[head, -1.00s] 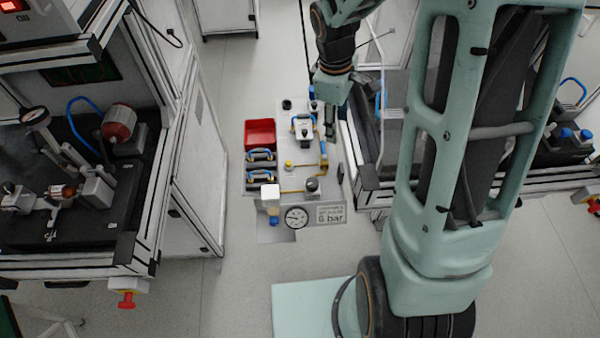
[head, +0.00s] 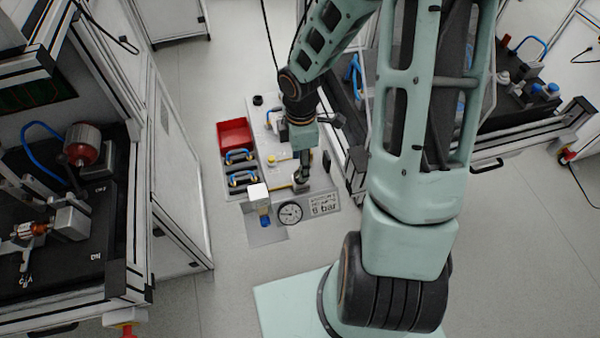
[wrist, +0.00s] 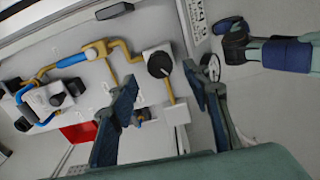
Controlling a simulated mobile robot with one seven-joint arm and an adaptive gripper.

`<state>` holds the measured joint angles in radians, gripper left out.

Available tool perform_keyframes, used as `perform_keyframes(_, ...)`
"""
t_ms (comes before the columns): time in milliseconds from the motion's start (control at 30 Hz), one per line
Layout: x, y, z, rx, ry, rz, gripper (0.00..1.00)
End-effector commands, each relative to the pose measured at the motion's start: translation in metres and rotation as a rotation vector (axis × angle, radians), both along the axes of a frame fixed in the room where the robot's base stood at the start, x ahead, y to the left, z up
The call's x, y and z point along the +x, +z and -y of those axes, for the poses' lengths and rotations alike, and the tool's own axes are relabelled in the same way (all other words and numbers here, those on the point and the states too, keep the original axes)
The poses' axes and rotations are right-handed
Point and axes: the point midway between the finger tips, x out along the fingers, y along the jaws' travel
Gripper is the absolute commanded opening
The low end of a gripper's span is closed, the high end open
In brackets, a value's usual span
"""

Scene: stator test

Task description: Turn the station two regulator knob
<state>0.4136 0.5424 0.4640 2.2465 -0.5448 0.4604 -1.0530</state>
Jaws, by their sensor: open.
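A round black knob (wrist: 159,64) sits on a white block joined to a yellow pipe in the wrist view. My gripper (wrist: 158,74) is open, and the knob appears between its two fingertips. I cannot tell how far above the knob the tips are, and no grip on it shows. In the head view my gripper (head: 300,184) points down over the front right of the floor-level pneumatic panel (head: 265,142); it covers the knob there. The pressure gauge (head: 290,212) and the "6 bar" sign (head: 323,203) lie just in front. No station number is readable.
A white block with a blue bowl (head: 264,220) stands left of the gauge. Workbenches flank both sides; bare floor (head: 230,290) is in front.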

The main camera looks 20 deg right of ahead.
Motion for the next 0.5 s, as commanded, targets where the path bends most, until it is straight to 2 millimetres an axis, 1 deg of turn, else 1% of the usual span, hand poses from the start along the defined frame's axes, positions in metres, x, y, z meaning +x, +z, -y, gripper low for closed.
perform_keyframes(33, -0.001, -0.013, -0.001, 0.0, 0.002, -0.004, 0.44)
perform_keyframes(200, 0.0, -0.036, -0.001, 0.0, 0.001, -0.001, 0.44)
perform_keyframes(333, 0.0, -0.045, 0.0, -0.001, 0.0, 0.0, 0.44)
perform_keyframes(500, 0.001, -0.048, 0.0, -0.001, -0.001, 0.001, 0.44)
